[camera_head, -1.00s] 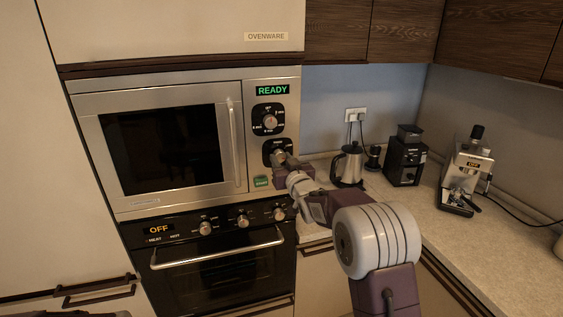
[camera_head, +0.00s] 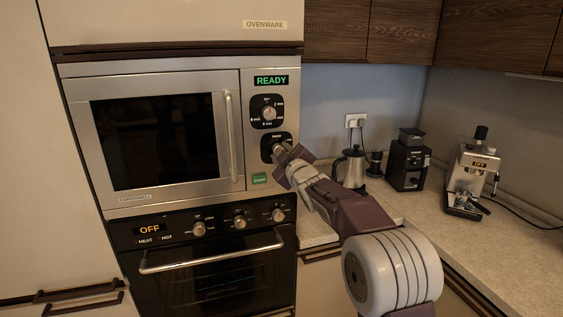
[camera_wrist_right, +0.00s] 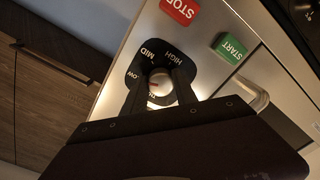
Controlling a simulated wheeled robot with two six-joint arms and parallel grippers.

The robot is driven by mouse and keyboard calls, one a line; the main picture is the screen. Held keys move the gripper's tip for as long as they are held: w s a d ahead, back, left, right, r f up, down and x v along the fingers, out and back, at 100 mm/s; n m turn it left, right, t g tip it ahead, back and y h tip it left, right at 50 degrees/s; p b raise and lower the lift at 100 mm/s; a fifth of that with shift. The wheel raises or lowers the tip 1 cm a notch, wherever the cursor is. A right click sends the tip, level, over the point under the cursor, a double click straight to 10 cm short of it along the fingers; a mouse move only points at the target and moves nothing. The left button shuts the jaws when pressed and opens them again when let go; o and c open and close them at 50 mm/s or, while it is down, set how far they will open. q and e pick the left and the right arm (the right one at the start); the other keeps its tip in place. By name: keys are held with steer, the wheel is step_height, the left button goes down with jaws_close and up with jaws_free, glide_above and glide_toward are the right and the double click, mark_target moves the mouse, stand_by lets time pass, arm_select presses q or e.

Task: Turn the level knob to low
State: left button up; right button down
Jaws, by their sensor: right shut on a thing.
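The level knob (camera_wrist_right: 160,88) is a round light knob with a small red mark, on a black dial plate (camera_wrist_right: 148,56) lettered LOW, MID and HIGH. A further label is partly hidden. In the head view it is the lower dial of the microwave panel (camera_head: 265,152), and the gripper mostly covers it. My right gripper (camera_head: 281,151) is shut on the knob; its dark fingers (camera_wrist_right: 160,92) stand on either side of it in the right wrist view. I cannot tell exactly which label the knob points to. My left gripper is not in view.
The timer knob (camera_head: 268,113) sits above, under a READY display (camera_head: 271,80). The green START button (camera_head: 260,179) is just below the gripper, and a red STOP button (camera_wrist_right: 180,8) is nearby. An oven (camera_head: 212,262) is below. A kettle (camera_head: 350,167) and coffee machines stand right.

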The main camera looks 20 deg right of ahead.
steer(key=shift+f+n+b, duration=0.1)
steer(key=shift+n+b, duration=0.45)
steer(key=shift+n, duration=0.45)
steer(key=c, duration=1.1)
jaws_free()
steer(key=shift+c, duration=0.2)
steer(key=shift+o, duration=0.9)
steer(key=shift+s+a, duration=0.1)
steer(key=shift+s, duration=0.1)
